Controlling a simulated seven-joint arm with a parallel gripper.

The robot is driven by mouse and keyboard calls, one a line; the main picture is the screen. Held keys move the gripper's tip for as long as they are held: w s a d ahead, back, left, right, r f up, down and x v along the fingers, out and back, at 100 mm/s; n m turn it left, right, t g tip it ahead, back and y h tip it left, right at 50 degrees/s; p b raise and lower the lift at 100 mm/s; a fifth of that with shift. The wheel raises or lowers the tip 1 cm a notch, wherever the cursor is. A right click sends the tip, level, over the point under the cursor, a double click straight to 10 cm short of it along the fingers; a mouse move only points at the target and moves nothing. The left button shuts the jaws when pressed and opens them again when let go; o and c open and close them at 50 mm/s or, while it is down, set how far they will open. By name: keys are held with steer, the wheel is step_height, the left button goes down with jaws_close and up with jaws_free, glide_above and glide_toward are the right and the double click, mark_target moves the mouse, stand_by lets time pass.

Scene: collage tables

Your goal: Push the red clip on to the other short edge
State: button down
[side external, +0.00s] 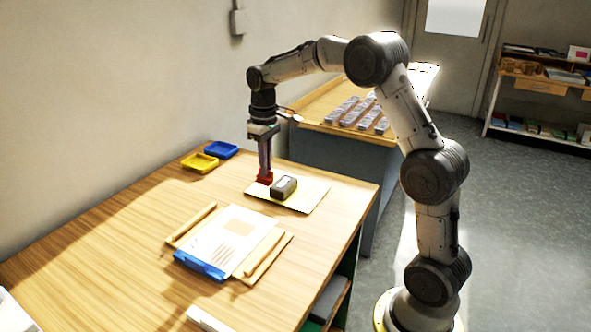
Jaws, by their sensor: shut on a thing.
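The red clip (264,178) is at the left side of a cream card or mat (308,196) on the wooden table. My gripper (265,168) points down and is shut on the red clip. I cannot tell whether the clip touches the mat. A flat board with white paper sheets (238,221) lies nearer the camera. A blue clip (199,265) sits along the board's near short edge. The board's far short edge (240,206) shows no clip on it.
A dark grey block (284,188) stands on the mat, close to the right of the clip. Wooden strips (191,225) (264,252) flank the papers. Yellow (199,163) and blue (221,150) trays lie at the back left.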

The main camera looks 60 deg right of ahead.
mark_target(260, 181)
steer(key=shift+w+a+f, duration=0.4)
steer(key=shift+w+f, duration=0.1)
steer(key=shift+w, duration=0.05)
steer(key=shift+w+a+f, duration=0.1)
steer(key=shift+a+f, duration=0.2)
steer(key=shift+f, duration=2.9)
steer(key=shift+f, duration=0.55)
steer(key=shift+a, duration=1.4)
steer(key=c, duration=0.9)
jaws_free()
